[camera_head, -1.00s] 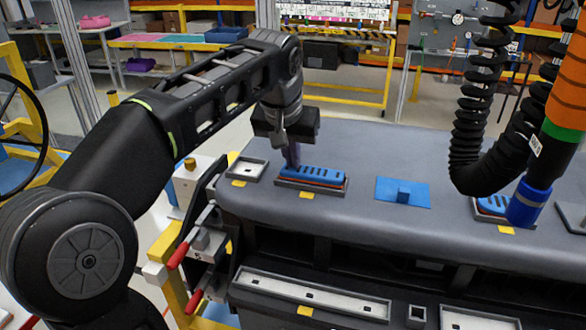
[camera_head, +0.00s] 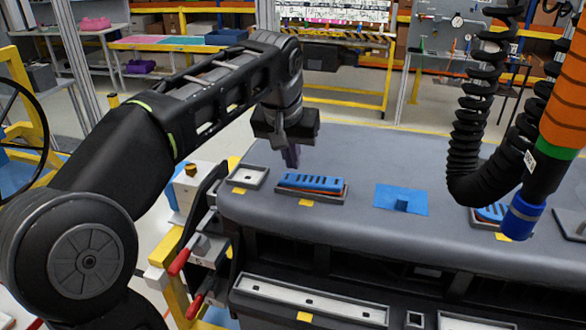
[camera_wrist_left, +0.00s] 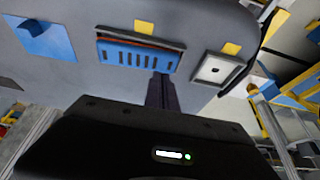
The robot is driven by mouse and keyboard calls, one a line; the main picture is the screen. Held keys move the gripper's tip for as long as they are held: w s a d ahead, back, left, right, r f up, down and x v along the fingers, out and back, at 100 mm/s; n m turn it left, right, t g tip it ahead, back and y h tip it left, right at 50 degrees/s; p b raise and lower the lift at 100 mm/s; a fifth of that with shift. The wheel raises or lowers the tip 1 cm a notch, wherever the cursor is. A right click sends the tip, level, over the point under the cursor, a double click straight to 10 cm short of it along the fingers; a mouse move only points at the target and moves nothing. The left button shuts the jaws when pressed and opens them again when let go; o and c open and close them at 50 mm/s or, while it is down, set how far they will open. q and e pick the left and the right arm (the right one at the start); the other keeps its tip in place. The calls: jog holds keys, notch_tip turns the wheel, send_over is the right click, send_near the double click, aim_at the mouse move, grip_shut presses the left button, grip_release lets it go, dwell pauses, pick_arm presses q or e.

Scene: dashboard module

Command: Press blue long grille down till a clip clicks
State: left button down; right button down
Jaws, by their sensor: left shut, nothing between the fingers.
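The blue long grille (camera_head: 314,183) lies in a dark frame on the grey dashboard top, with a row of dark slots along it. A reddish strip shows along one edge, so it does not look fully flush. My left gripper (camera_head: 292,160) points down at its left end, fingers shut and empty. In the left wrist view the grille (camera_wrist_left: 138,57) is at upper middle, and the left gripper's fingertips (camera_wrist_left: 161,80) are close to its near edge. I cannot tell whether they touch it. My right gripper is not in view.
A pale square tray (camera_head: 247,177) sits left of the grille. A blue plate with a raised block (camera_head: 402,199) sits to the right. A second blue slotted part (camera_head: 491,213) is partly behind a hanging orange and blue tool (camera_head: 523,214) with a black coiled hose.

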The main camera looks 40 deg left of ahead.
pick_arm(q)
notch_tip(320, 180, up, 4)
jog(key=shift+f+p, duration=0.15)
jog(key=shift+p, duration=1.05)
notch_tip(320, 180, up, 2)
jog(key=shift+r+p, duration=0.2)
jog(key=shift+p, duration=0.3)
